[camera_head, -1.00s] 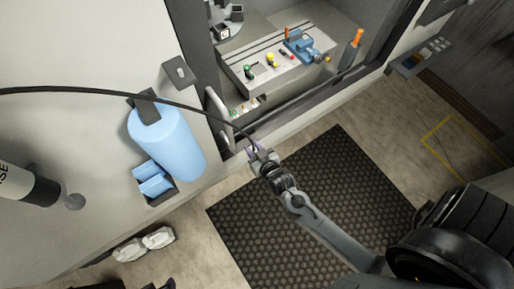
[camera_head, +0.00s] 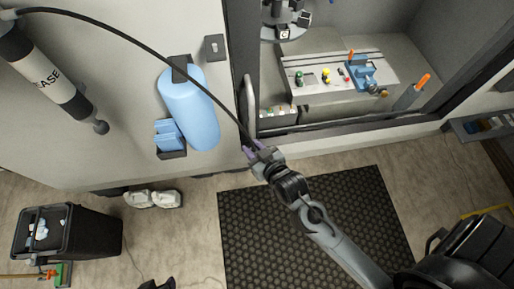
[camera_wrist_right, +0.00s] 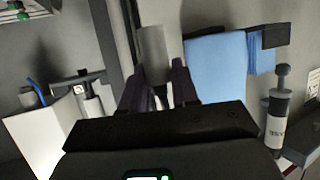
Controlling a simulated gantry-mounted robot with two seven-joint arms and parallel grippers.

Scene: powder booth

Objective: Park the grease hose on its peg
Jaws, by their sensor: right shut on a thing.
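A grease cylinder (camera_head: 45,75), white with black ends and partly readable lettering, is mounted on the grey wall at the upper left. The black grease hose (camera_head: 165,58) arcs from its top down to my right gripper (camera_head: 255,149). I cannot make out the peg for certain. My left gripper is out of view.
A blue roll (camera_head: 190,108) and a box of blue cloths (camera_head: 171,152) hang left of my right gripper. A door handle (camera_head: 249,103) stands just above it. The open machine bay (camera_head: 330,85) is to the right. A black mat (camera_head: 310,235) and bin (camera_head: 65,232) are below.

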